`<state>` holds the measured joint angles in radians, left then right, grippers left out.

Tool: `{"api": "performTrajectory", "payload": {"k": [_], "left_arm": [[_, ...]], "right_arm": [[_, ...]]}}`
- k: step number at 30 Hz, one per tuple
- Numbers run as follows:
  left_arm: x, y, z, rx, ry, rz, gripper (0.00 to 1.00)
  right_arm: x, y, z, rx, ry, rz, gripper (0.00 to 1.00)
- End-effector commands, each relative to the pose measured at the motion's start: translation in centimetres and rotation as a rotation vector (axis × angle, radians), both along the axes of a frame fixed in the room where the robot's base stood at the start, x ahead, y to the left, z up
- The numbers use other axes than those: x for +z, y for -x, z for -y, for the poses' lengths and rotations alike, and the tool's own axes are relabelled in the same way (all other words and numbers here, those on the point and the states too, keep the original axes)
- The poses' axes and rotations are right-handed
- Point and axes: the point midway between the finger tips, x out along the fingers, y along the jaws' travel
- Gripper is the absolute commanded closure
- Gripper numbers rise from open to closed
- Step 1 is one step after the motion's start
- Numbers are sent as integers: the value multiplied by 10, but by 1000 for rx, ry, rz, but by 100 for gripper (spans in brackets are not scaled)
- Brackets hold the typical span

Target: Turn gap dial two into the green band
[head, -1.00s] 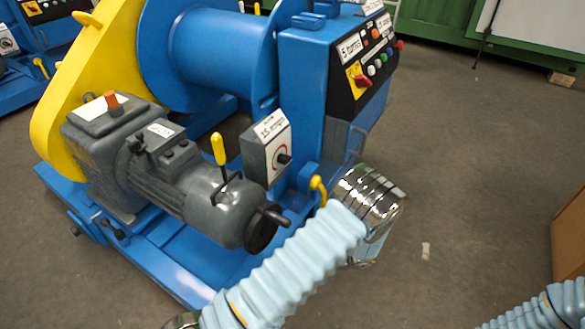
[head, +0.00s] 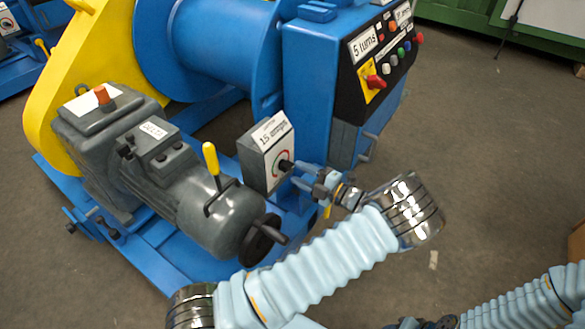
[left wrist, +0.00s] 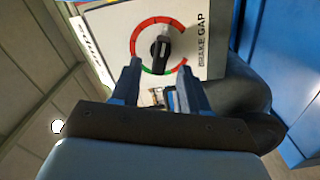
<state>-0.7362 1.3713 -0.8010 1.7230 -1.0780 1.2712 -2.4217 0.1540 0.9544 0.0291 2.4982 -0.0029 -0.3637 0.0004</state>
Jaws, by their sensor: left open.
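The gap dial (head: 286,166) is a black knob on a small grey and white box beside the motor. In the left wrist view the knob (left wrist: 160,50) sits inside a ring that is mostly red, with a short green band at the ring's lower side, next to the words BRAKE GAP. A white line on the knob points up and slightly right there, towards the red. My left gripper (head: 299,174) is open in front of the dial. In the left wrist view its fingers (left wrist: 160,72) are below the knob, one on each side; contact cannot be told.
A grey motor (head: 185,190) with a yellow lever (head: 211,158) stands left of the dial box. A blue cabinet with a control panel (head: 385,60) rises behind my left gripper. Part of my right arm shows at the lower right.

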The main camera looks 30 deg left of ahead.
Motion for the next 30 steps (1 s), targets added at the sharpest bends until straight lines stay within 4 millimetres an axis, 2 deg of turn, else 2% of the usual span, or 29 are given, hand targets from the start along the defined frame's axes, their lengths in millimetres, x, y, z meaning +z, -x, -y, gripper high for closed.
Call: {"api": "performTrajectory", "payload": {"k": [3,6,17,26,30], "left_arm": [[0,-1,-19,1,-1,0,55],[0,-2,-29,1,0,0,55],[0,-3,-35,-1,1,1,55],[0,-3,-35,-1,1,1,100],[-1,-3,-35,-1,1,1,100]], "right_arm": [[2,0,0,0,0,0,57],[2,0,0,0,0,0,57],[2,0,0,0,0,0,57],[2,0,0,0,0,0,57],[2,0,0,0,0,0,57]]}}
